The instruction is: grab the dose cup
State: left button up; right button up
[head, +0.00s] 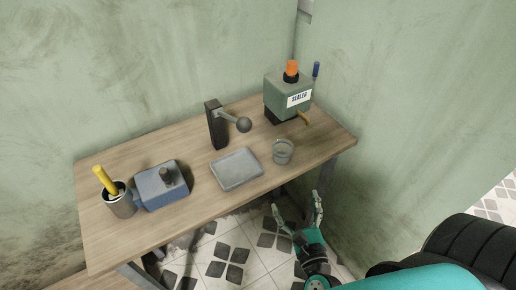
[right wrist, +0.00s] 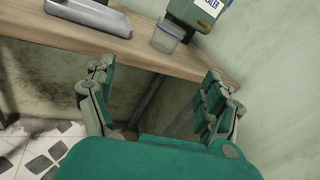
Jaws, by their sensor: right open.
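The dose cup (head: 282,152) is a small clear cup standing upright on the wooden table near its front right edge, to the right of a grey tray. It also shows at the top of the right wrist view (right wrist: 168,35), beyond my fingers. My right gripper (head: 299,212) is open and empty. It is in front of the table's front edge, short of the cup and apart from it. In the right wrist view its two fingers (right wrist: 160,90) are spread wide with nothing between them. My left gripper is not in view.
On the table (head: 125,240) are a grey tray (head: 237,169), a blue box (head: 161,186), a dark holder with a yellow handle (head: 121,201), a black post with a ball lever (head: 217,125) and a green sealer (head: 288,98) behind the cup. A wall stands close on the right.

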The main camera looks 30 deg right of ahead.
aim_at(287, 155)
jog(key=w+d+r+p, duration=0.1)
jog(key=w, duration=0.2)
jog(key=w+d+r+m+p, duration=0.1)
jog(key=w, duration=0.3)
jog(key=w+d+r+m+p, duration=0.1)
jog(key=w+d, duration=0.1)
jog(key=w, duration=0.2)
jog(key=shift+w+d+r+h, duration=0.1)
jog(key=shift+w+h, duration=0.1)
jog(key=shift+h, duration=0.1)
jog(key=p+x, duration=0.1)
jog(key=x, duration=0.1)
jog(key=p+x, duration=0.1)
jog(key=x, duration=0.2)
jog(key=shift+w+r, duration=0.2)
jog(key=shift+w, duration=0.05)
jog(key=shift+w+f, duration=0.1)
jog(key=shift+w, duration=0.15)
jog(key=shift+s, duration=0.1)
jog(key=shift+c, duration=0.2)
jog(key=c, duration=1.1)
